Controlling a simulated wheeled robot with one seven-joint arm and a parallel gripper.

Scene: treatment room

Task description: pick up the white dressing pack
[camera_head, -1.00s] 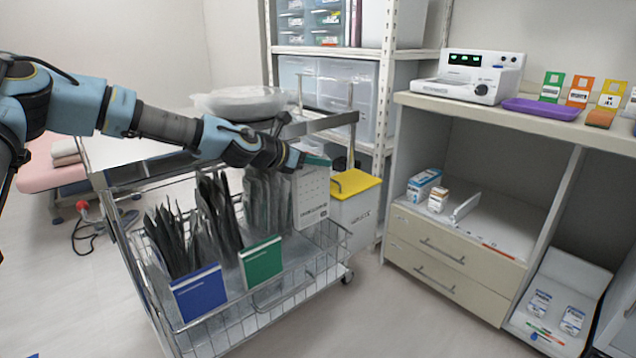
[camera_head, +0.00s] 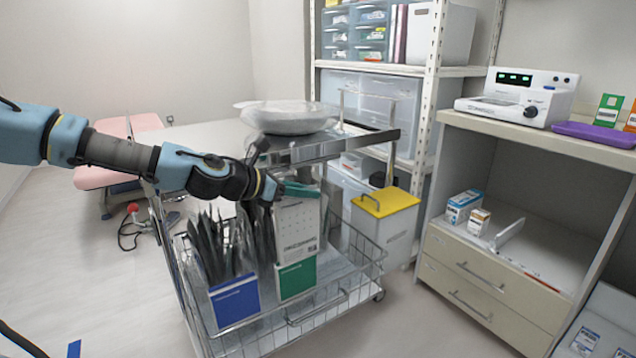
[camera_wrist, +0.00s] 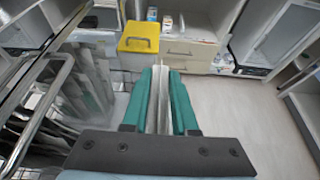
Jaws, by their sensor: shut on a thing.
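The white dressing pack (camera_head: 297,230) is a flat white packet with small print, hanging upright over the wire basket of the trolley in the head view. My gripper (camera_head: 297,188) is shut on its top edge. In the wrist view the pack (camera_wrist: 160,92) shows edge-on as a thin pale strip between the two green fingers of my gripper (camera_wrist: 160,95). In the head view the pack stands in front of dark pouches and just above the green card (camera_head: 297,278). I cannot tell whether its lower edge touches anything.
The wire basket (camera_head: 335,300) holds dark pouches (camera_head: 215,245) and a blue card (camera_head: 235,300). A yellow-lidded bin (camera_head: 386,203) stands to the right.

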